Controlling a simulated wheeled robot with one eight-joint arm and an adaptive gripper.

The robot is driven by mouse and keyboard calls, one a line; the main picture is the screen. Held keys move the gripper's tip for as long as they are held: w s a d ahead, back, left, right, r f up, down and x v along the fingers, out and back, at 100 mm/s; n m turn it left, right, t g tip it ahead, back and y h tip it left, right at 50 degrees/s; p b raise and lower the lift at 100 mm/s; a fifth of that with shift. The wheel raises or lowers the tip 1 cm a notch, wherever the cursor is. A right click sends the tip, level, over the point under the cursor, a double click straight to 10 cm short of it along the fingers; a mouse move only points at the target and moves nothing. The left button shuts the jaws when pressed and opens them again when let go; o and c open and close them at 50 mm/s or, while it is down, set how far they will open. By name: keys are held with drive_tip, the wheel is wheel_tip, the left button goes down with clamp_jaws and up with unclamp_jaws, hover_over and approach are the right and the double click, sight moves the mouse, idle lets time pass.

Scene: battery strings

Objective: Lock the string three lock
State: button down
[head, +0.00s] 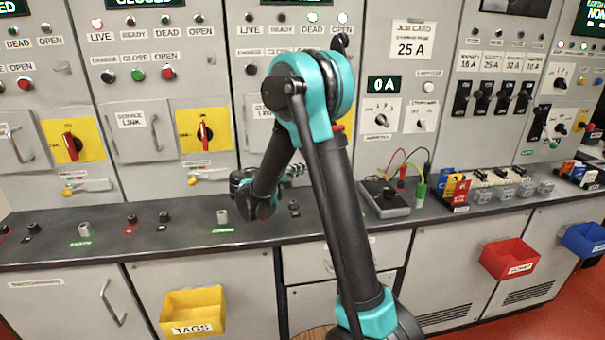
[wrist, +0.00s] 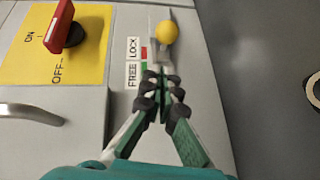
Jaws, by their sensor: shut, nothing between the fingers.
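In the wrist view a lock with a yellow ball knob (wrist: 167,32) sits on the grey panel. Its knob is at the LOCK end of the FREE/LOCK label (wrist: 132,62), away from the FREE word. My gripper (wrist: 163,78) is shut and empty, its fingertips close to the knob on the FREE side. I cannot tell whether they touch the lock's grey part. Beside it is a red switch handle (wrist: 66,30) on a yellow ON/OFF plate (wrist: 42,50).
Two panels to the left have red switches on yellow plates (head: 203,130) and locks with yellow knobs (head: 193,181) at their left ends. A dark counter (head: 190,222) runs below. A black meter (head: 385,199) with cables stands right of my arm. A yellow TAGS bin (head: 192,309) hangs in front.

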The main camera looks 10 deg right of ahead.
drive_tip(key=v, duration=1)
drive_tip(key=shift+a, duration=0.15)
